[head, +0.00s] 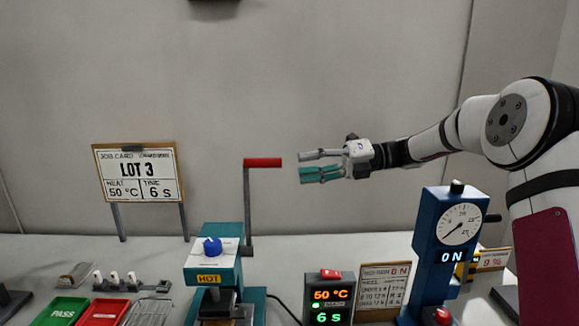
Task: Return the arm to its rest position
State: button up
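My arm (440,138) reaches in from the right edge, raised above the bench. My gripper (304,165) points left in mid-air, in front of the grey wall. Its two fingers, one grey and one teal, are apart with nothing between them. The fingertips are just right of a red handle (263,162) on an upright grey post; from this view I cannot tell the gap in depth.
A teal press (214,268) marked HOT stands below left of the gripper. A display (329,298) reads 50 °C and 6 s. A blue dial gauge (447,235) stands below the arm. Green (61,312) and red (104,313) trays and a job card (138,172) are left.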

jog(key=s+a+f+n+h, duration=0.2)
jog(key=s+n+h, duration=1)
jog(key=s, duration=0.8)
jog(key=s+d+f+n+t+h, duration=0.2)
jog(key=s+d+n, duration=0.3)
jog(key=s+n, duration=0.3)
jog(key=s+d+f+n+t+h, duration=0.2)
jog(key=s+d+n, duration=0.4)
jog(key=s+n, duration=0.3)
jog(key=shift+s+d+n+t+h, duration=0.3)
jog(key=shift+n+t, duration=0.1)
jog(key=shift+n, duration=0.6)
